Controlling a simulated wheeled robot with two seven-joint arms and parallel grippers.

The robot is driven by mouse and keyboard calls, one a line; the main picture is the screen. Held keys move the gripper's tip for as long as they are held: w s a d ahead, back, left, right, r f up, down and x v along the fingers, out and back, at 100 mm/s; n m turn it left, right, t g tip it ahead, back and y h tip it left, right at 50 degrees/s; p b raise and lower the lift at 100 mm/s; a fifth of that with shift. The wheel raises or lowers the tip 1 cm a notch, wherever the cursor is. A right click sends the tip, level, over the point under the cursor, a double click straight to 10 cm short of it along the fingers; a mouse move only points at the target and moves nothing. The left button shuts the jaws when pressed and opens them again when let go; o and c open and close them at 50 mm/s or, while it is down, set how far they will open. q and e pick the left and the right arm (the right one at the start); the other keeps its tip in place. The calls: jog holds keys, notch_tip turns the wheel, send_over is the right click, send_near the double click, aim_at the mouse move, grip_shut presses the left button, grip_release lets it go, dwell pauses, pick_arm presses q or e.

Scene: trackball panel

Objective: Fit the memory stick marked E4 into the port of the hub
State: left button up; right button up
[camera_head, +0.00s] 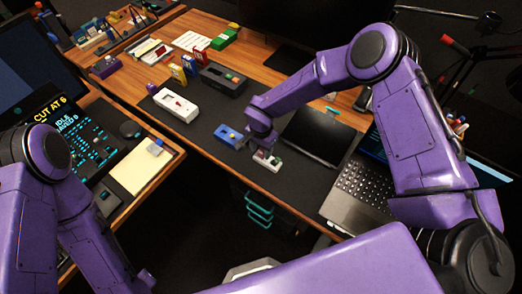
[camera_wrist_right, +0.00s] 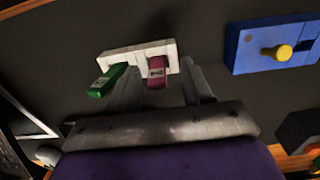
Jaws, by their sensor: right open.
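A small white hub (camera_head: 264,163) lies on the dark mat near the desk's front edge. It also shows in the wrist view (camera_wrist_right: 150,52). A maroon memory stick (camera_wrist_right: 157,73) stands out of the hub's right part, and a green stick (camera_wrist_right: 106,80) stands at its left end, leaning outward. Their markings are too small to read, so I cannot tell which is E4. My right gripper (camera_head: 265,147) is at the hub, its open fingers on either side of the maroon stick, with no clear grip on it. My left gripper is out of view.
A blue box with a yellow knob (camera_wrist_right: 250,48) sits close beside the hub. A white box with a red part (camera_head: 176,104) and a dark box (camera_head: 222,79) lie farther back. A black tablet (camera_head: 318,138) and a laptop (camera_head: 362,180) are to the right.

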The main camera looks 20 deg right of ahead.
jog(key=shift+w+f, duration=0.15)
jog(key=shift+w, duration=0.05)
jog(key=shift+s, duration=0.1)
jog(key=shift+s+d+r, duration=0.1)
jog(key=shift+s+r, duration=0.15)
jog(key=c, duration=0.5)
jog(key=shift+s+r, duration=0.1)
grip_shut()
